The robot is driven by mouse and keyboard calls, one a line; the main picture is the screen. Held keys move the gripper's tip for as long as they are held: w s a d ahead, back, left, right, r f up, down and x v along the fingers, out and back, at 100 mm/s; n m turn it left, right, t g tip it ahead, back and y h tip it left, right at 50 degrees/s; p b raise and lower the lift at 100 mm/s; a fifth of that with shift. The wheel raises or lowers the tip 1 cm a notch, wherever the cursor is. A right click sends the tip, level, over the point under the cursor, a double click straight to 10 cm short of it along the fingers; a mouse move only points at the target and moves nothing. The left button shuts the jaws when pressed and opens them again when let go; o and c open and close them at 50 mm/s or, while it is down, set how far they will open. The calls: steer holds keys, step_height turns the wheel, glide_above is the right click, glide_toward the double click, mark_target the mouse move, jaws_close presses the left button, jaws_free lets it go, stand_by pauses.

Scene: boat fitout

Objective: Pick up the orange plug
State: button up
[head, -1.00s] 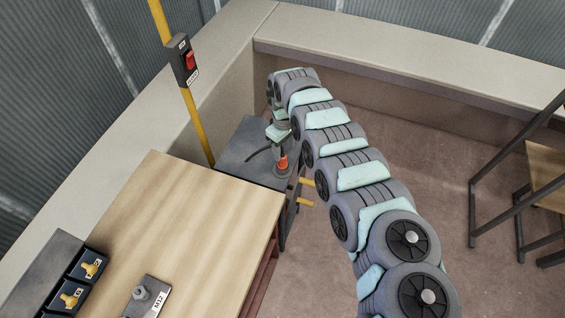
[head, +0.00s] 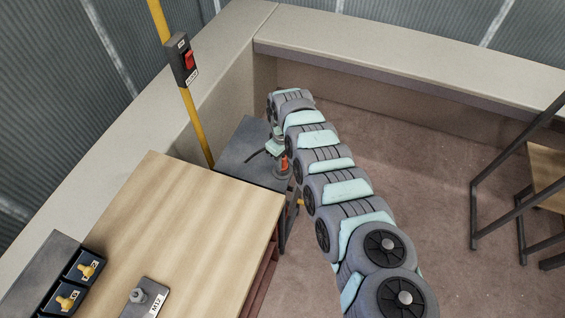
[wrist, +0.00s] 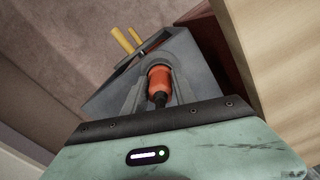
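The orange plug (head: 285,163) is at the right edge of a dark grey stand, beyond the wooden bench, partly covered by my arm. In the wrist view the orange plug (wrist: 160,78) is upright in the picture, with a dark cable end toward the camera. My gripper (wrist: 158,84) is at the plug, with grey shapes on both sides of it. These may be its fingers or part of a holder, so I cannot tell whether it grips the plug.
The grey stand (head: 243,143) has yellow pegs (wrist: 122,38) on its side. The wooden bench (head: 190,210) lies close beside it. A yellow pole (head: 196,125) carries a red switch (head: 187,60). A dark metal frame (head: 480,190) stands right; the floor between is open.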

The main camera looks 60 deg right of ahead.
jaws_close()
steer(key=shift+r, duration=0.1)
stand_by(0.4)
